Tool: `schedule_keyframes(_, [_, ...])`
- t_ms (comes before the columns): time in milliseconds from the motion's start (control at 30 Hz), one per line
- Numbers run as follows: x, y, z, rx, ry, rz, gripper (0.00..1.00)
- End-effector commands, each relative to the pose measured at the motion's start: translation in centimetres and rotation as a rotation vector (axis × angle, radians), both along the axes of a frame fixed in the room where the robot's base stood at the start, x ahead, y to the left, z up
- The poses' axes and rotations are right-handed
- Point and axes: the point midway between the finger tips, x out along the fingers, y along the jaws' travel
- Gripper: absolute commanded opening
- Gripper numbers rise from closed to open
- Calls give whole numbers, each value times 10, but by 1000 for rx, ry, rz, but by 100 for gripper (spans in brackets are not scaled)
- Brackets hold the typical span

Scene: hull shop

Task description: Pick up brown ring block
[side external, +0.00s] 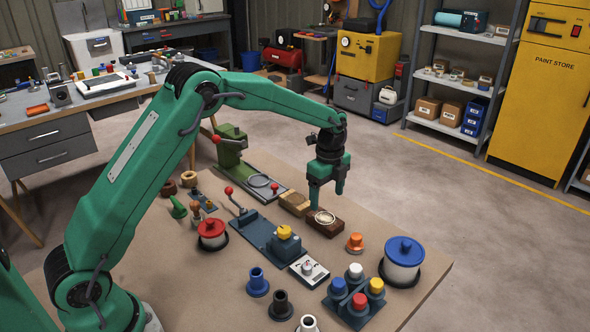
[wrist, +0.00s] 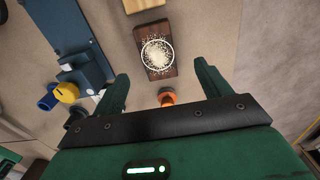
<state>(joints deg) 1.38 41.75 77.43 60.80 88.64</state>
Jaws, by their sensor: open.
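The brown ring block (side external: 333,230) is a dark brown block with a pale round ring on its top. It lies on the tan bench top, beyond the orange knob. It also shows in the wrist view (wrist: 157,68), top middle, its ring facing up. My gripper (side external: 327,199) points down just above the block in the side view, with its fingers apart and nothing between them. In the wrist view the open fingers (wrist: 162,73) stand on either side of the block's line, with the block ahead of the fingertips. The side view does not show clearly how high the fingers are.
A tan block (side external: 294,203) lies close behind the brown one. An orange knob (side external: 355,242) stands close in front. A blue base with a yellow knob (side external: 284,233) is to the left, and a white pot with a blue lid (side external: 403,262) to the right.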

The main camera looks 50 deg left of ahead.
Motion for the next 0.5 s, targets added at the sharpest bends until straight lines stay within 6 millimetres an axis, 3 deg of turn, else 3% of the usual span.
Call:
schedule_keyframes(167, [0, 0, -2, 0, 1, -2, 76])
schedule_keyframes(500, [-1, 0, -25, 0, 2, 0, 76])
